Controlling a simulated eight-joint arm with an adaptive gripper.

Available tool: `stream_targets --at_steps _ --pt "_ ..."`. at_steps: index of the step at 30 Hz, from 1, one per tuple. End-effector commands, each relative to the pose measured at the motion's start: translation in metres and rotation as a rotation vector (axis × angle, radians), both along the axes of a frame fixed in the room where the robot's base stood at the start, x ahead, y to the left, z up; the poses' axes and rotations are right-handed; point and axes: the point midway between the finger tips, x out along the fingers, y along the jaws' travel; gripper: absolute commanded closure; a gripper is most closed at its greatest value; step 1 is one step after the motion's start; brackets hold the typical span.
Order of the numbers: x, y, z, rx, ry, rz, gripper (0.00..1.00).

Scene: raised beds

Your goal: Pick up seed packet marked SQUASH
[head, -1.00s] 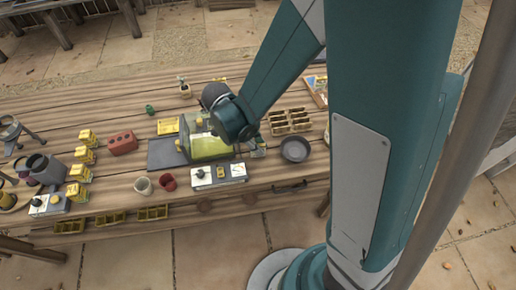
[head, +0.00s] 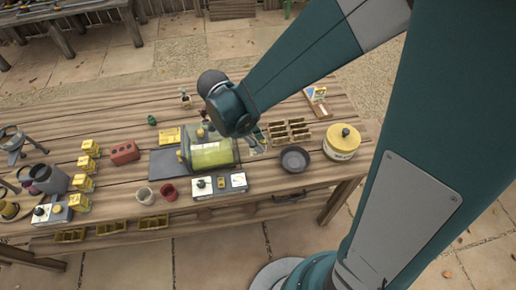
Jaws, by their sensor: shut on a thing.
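My gripper (head: 257,140) hangs over the workbench, mostly hidden behind my own wrist, just right of the glass-like cylinder with a yellow-green filling. It is shut on a small pale packet (head: 258,149), which shows only in part below the wrist. The marking on this packet is too small to read, so I cannot tell if it says SQUASH. The packet is beside the left end of the wooden compartment tray (head: 289,132). I cannot tell whether it touches the bench.
A dark round dish (head: 294,160) and a cream tin with yellow lid (head: 342,143) are to the right. A control box (head: 219,185) lies in front. Yellow boxes (head: 82,166) and a red brick (head: 124,153) stand farther left.

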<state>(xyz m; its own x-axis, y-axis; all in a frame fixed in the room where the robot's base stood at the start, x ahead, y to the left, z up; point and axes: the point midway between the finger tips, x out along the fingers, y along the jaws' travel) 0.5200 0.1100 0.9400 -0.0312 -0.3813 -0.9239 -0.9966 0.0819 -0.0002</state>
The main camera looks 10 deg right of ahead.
Motion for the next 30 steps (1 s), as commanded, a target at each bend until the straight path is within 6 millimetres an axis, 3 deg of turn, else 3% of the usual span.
stream_targets --at_steps 8,30 --pt "-0.0003 -0.0001 0.0137 0.000 0.000 0.000 0.98" --pt "0.0024 0.0005 0.0144 0.000 0.000 0.001 0.98"
